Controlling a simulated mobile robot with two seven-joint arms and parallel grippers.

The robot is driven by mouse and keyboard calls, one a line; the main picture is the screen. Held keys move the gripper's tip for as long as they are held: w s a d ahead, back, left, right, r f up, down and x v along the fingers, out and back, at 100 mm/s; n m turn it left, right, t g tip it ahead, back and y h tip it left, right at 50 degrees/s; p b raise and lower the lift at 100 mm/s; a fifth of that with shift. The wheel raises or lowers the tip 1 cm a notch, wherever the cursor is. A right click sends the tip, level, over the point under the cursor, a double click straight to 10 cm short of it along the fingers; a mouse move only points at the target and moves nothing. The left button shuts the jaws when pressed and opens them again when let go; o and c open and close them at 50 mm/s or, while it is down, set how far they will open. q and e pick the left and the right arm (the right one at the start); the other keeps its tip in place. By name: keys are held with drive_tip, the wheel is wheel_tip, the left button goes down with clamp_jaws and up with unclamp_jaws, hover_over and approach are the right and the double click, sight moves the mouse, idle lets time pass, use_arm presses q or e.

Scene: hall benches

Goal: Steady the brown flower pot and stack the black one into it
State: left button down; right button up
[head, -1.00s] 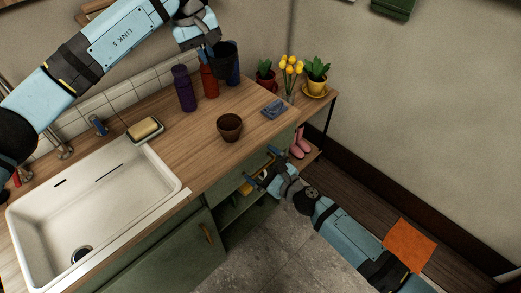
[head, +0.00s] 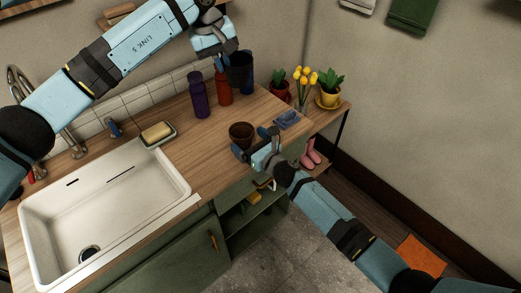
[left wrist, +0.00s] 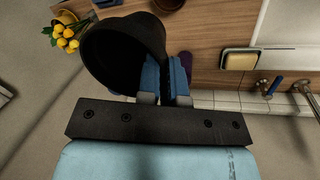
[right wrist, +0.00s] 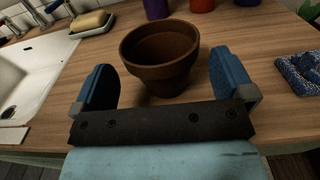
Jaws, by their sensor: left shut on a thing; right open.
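The brown flower pot (head: 242,133) stands upright and empty on the wooden counter, right of the sink. It also shows in the right wrist view (right wrist: 160,55). My right gripper (head: 256,143) is open at the pot's near side. In the right wrist view its fingers (right wrist: 162,85) are spread to either side, with the pot just beyond and between them; I see no contact. The black flower pot (head: 239,75) is held in the air above the back of the counter. My left gripper (head: 228,62) is shut on its wall, seen closely in the left wrist view (left wrist: 122,50).
Purple (head: 199,95), red (head: 223,88) and blue bottles stand at the counter's back. A soap dish (head: 158,134) sits by the white sink (head: 100,200). A folded blue cloth (head: 287,120) lies right of the brown pot. Potted plants and yellow tulips (head: 305,82) stand farther right.

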drive_tip(key=shift+x, duration=1.1)
drive_tip(key=c, duration=0.7)
use_arm(q)
wheel_tip(320, 180, down, 13)
drive_tip(key=s+n+t, duration=0.1)
drive_tip(key=s+n, duration=0.1)
drive_tip(key=n, duration=0.4)
hover_over(234, 141)
drive_tip(key=shift+s+a+x, duration=0.1)
drive_tip(key=shift+a+x, duration=0.1)
drive_tip(key=shift+x, duration=0.8)
drive_tip(key=shift+s+a+x, duration=0.1)
drive_tip(key=shift+a+x, duration=0.1)
drive_tip(key=shift+x, duration=0.75)
drive_tip(key=shift+a+x, duration=0.2)
drive_tip(key=shift+x, duration=0.8)
